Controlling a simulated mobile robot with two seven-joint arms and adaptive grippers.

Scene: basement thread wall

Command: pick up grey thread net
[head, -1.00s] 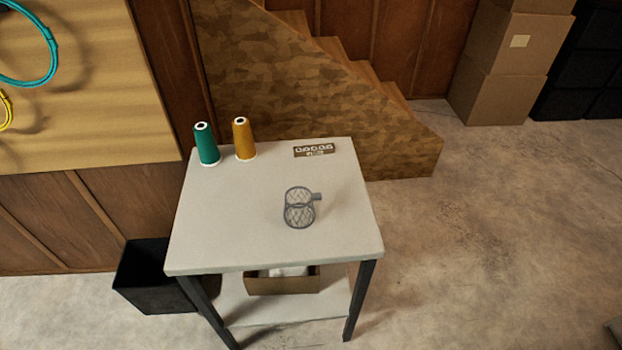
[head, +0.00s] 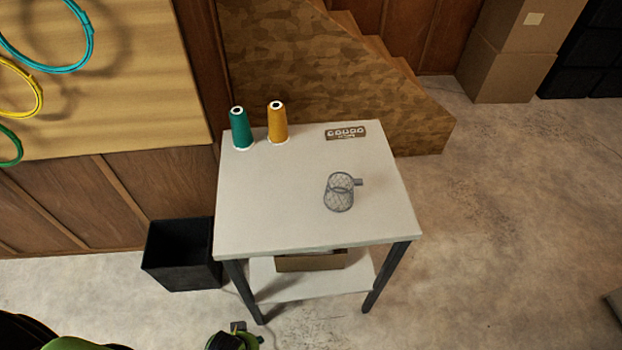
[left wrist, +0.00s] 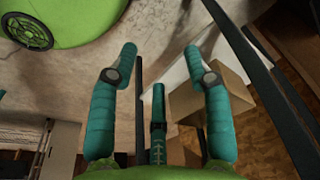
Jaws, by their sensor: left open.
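The grey thread net (head: 339,193) is a small mesh cylinder with a short tab on its right side. It stands on the white table (head: 290,215), right of the middle, in the head view. The net is not visible in that view. In the head view only a part of my arm shows at the bottom edge. My right gripper is not in view.
A green thread cone (head: 241,130) and an orange one (head: 277,123) stand at the table's back left. A small brown rack (head: 346,132) lies at the back right. A black bin (head: 180,254) stands on the floor left of the table.

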